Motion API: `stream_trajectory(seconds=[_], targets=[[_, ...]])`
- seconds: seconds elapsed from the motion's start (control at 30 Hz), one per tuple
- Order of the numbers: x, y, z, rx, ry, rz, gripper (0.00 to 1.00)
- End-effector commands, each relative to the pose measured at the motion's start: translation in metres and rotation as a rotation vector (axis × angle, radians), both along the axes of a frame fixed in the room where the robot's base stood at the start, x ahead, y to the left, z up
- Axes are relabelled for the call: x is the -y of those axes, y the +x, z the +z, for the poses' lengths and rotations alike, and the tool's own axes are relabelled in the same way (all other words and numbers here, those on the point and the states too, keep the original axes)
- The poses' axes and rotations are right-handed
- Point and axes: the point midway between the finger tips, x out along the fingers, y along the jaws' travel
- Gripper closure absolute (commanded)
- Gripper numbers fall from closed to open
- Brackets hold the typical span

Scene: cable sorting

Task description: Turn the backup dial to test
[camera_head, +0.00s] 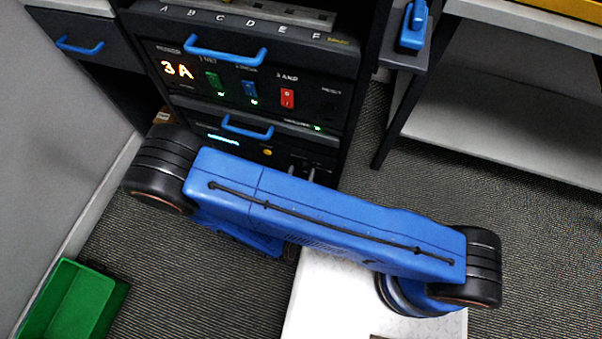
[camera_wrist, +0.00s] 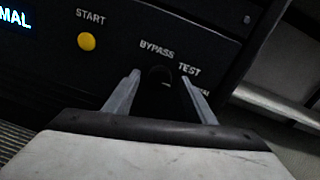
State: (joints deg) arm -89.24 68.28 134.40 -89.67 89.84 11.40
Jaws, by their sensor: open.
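The backup dial (camera_wrist: 160,76) is a small dark round knob on a black panel in the wrist view, with BYPASS printed above it and TEST at its upper right. A third label at its lower right is partly hidden by a finger. A pale mark shows low on the knob, but the setting it points to is unclear. My gripper (camera_wrist: 160,82) is open, with one grey finger on each side of the dial; contact cannot be told. In the head view, the fingertips (camera_head: 301,173) show small at the lower panel, above my blue arm.
A yellow START button (camera_wrist: 87,41) and a blue-lit display ending in "MAL" (camera_wrist: 14,17) sit left of the dial. Above is a panel with green, blue and red switches (camera_head: 287,98) and blue handles (camera_head: 225,50). A green bin (camera_head: 72,300) stands at lower left.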

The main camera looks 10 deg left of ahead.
Motion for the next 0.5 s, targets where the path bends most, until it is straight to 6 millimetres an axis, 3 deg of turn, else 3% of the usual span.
stream_trajectory(seconds=[0.43, 0.47, 0.5], targets=[[0.0002, 0.0073, 0.0002, 0.001, 0.000, 0.000, 0.50], [0.0001, 0.0073, 0.0002, 0.001, 0.000, 0.000, 0.52], [0.0001, 0.0072, 0.0002, 0.001, 0.000, 0.000, 0.62]])
